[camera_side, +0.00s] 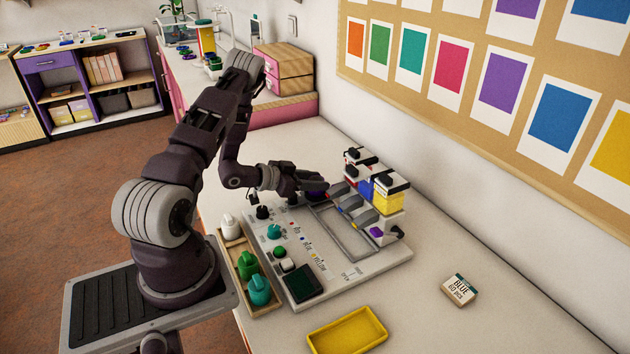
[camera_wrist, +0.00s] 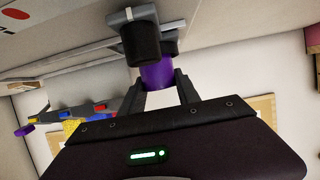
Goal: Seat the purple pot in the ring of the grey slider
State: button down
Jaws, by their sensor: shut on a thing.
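My gripper (camera_wrist: 160,88) is shut on the purple pot (camera_wrist: 157,75), with one finger on each side of it. In the side view the pot (camera_side: 316,196) shows as a small dark purple patch at my gripper (camera_side: 318,187), near the far left end of the rail frame. In the wrist view a grey piece (camera_wrist: 122,18), apparently the grey slider, lies beyond the pot. A black cylinder (camera_wrist: 140,43) stands between them and overlaps the pot in view. The ring cannot be made out, and I cannot tell whether the pot touches the slider.
The rail frame (camera_side: 357,251) runs along the white board (camera_side: 345,275). Bead dispensers with grey chutes (camera_side: 351,203) stand close on the right. A wooden tray (camera_side: 240,262) holds white, green and teal pots.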

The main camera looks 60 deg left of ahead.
jog(key=shift+f, duration=0.3)
jog(key=shift+c, duration=2)
grip_release()
notch_tip(320, 180, up, 7)
